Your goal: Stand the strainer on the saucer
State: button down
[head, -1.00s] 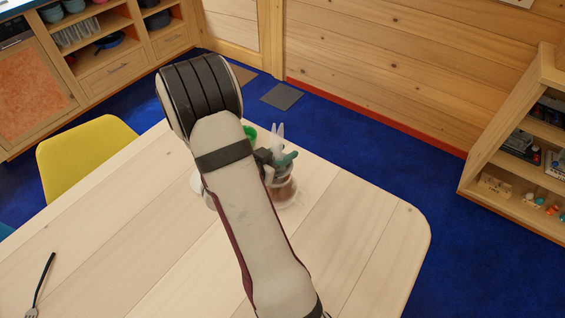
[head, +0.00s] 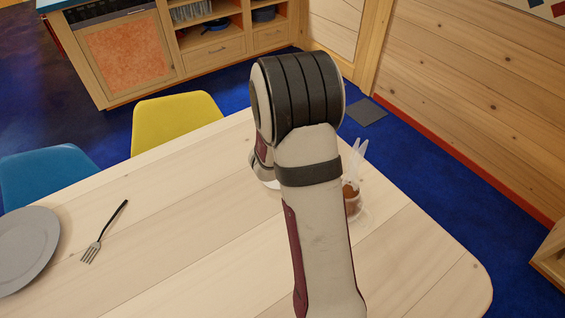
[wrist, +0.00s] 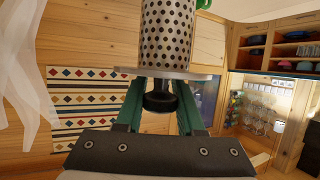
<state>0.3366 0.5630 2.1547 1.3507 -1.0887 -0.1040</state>
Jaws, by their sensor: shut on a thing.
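The strainer (wrist: 167,35), a perforated metal cylinder with a wide grey flange and a black knob, shows in the wrist view. My gripper (wrist: 160,97) is shut on the strainer's knob with its green fingers; the perforated part extends beyond the flange. In the head view my arm hides the gripper and strainer. A small white edge (head: 271,185) beside my arm may be part of the saucer; the rest is hidden. I cannot tell how far the strainer is from it.
A clear container (head: 352,201) with brown contents stands just right of my arm; pale upright pieces (head: 358,160) show behind it. A fork (head: 104,232) and a grey plate (head: 25,247) lie on the left of the table (head: 200,270). The front right of the tabletop is clear.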

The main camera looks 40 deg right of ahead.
jog(key=shift+w+a+f, duration=0.8)
jog(key=shift+w+f, duration=0.55)
jog(key=shift+f, duration=0.25)
jog(key=shift+w+a+f, duration=0.75)
jog(key=shift+w+f, duration=0.55)
jog(key=shift+f, duration=0.35)
jog(key=shift+w+a+f, duration=0.8)
jog(key=shift+w+f, duration=0.55)
jog(key=shift+f, duration=0.25)
jog(key=c, duration=0.5)
grip_release()
jog(key=shift+f, duration=0.15)
